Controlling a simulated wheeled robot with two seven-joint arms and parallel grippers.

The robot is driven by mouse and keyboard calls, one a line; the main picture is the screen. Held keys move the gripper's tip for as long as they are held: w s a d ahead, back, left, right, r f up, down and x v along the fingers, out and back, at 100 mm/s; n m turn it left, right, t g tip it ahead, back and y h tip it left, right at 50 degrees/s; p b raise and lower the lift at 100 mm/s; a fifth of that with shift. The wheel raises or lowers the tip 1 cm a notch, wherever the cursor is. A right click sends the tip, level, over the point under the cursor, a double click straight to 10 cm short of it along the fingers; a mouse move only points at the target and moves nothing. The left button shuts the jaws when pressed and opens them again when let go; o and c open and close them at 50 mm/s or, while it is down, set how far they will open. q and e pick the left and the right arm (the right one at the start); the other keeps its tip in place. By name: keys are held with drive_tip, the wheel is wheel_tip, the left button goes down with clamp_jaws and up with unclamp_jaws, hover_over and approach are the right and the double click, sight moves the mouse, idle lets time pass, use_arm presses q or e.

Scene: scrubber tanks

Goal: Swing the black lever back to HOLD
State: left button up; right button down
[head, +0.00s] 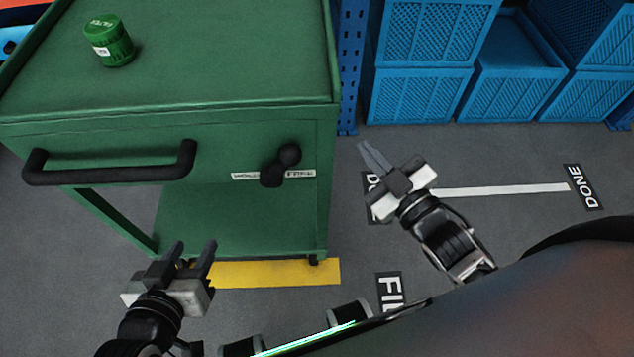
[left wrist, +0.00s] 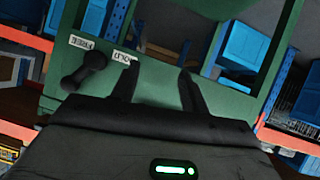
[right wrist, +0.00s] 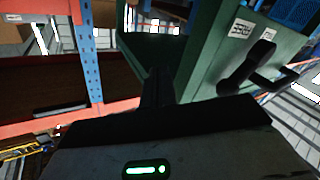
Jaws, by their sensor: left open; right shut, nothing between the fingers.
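The black lever (head: 281,165) is on the front face of the green cart (head: 200,60), near its right end. It slants from lower left to upper right across a white label strip. In the left wrist view the lever (left wrist: 84,72) is by the FREE label (left wrist: 82,43), with the HOLD label (left wrist: 125,57) beside it. The lever also shows in the right wrist view (right wrist: 246,68). My left gripper (head: 194,246) is open and empty, below and left of the lever. My right gripper (head: 364,149) is shut and empty, right of the cart and apart from the lever.
A black bar handle (head: 110,172) sticks out from the cart's front at the left. A green canister (head: 109,41) stands on the cart top. Blue crates (head: 420,95) are stacked at the back right. A yellow strip (head: 270,272) marks the floor; the floor to the right is clear.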

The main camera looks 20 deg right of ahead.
use_arm(q)
drive_tip(key=d+f+h+b, duration=0.1)
drive_tip(key=d+f+b, duration=0.2)
drive_tip(key=f+b, duration=0.5)
drive_tip(key=b, duration=0.2)
drive_tip(key=shift+w+m+t+h+b, duration=0.3)
drive_tip(key=shift+w+h+b, duration=0.05)
drive_tip(key=shift+w+h, duration=0.05)
use_arm(e)
drive_tip(key=s+d+f+n+g+y, duration=0.1)
drive_tip(key=s+f+n+g+y, duration=0.1)
drive_tip(key=n+y, duration=0.6)
drive_tip(key=s+d+f+n+g+y, duration=0.1)
drive_tip(key=s+f+n+g+y, duration=0.2)
drive_tip(key=n, duration=1.1)
drive_tip(key=g+y, duration=0.2)
drive_tip(key=y, duration=0.3)
drive_tip(key=shift+f+g+y, duration=0.3)
drive_tip(key=shift+f+y, duration=0.05)
drive_tip(key=shift+y, duration=0.05)
drive_tip(key=shift+a, duration=0.1)
approach(280, 166)
wheel_tip(280, 166, up, 4)
drive_tip(key=w+a, duration=0.2)
drive_tip(key=shift+w+a, duration=0.15)
drive_tip(key=shift+w, duration=0.1)
